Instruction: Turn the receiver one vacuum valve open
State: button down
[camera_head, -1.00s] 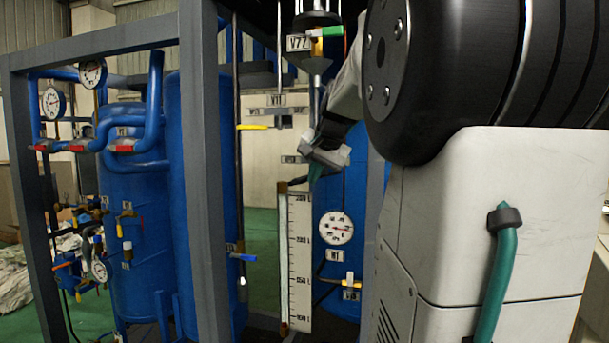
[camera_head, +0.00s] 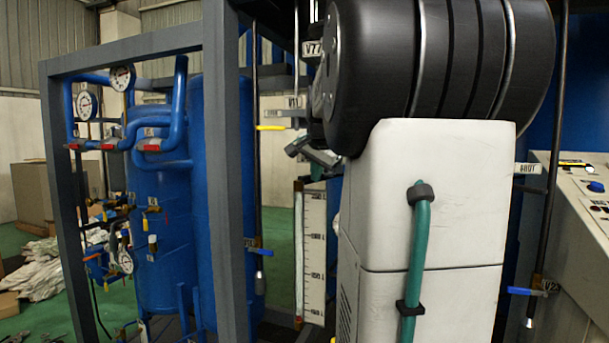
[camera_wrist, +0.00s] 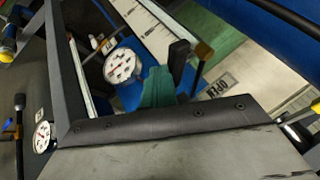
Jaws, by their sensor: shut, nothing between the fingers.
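My gripper (camera_head: 316,158) shows left of my arm in the head view, largely hidden behind it. In the wrist view its teal fingertips (camera_wrist: 160,88) show near the middle, shut and empty. Several valves are in view, but I cannot tell which is the receiver one vacuum valve. Red handles (camera_head: 108,147) sit on the blue piping at left.
A grey frame post (camera_head: 228,200) stands left of my arm, with blue tanks (camera_head: 163,240) behind. A white scale (camera_head: 314,250) is beside my body. A round gauge (camera_wrist: 123,66) is near the fingers. A control console (camera_head: 585,230) is at right.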

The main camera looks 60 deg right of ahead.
jog(key=shift+w, duration=1.05)
jog(key=s+a+f+v, duration=0.1)
jog(key=v, duration=1.1)
jog(key=shift+s+a+f, duration=0.2)
jog(key=shift+a+f, duration=0.1)
jog(key=shift+a, duration=0.05)
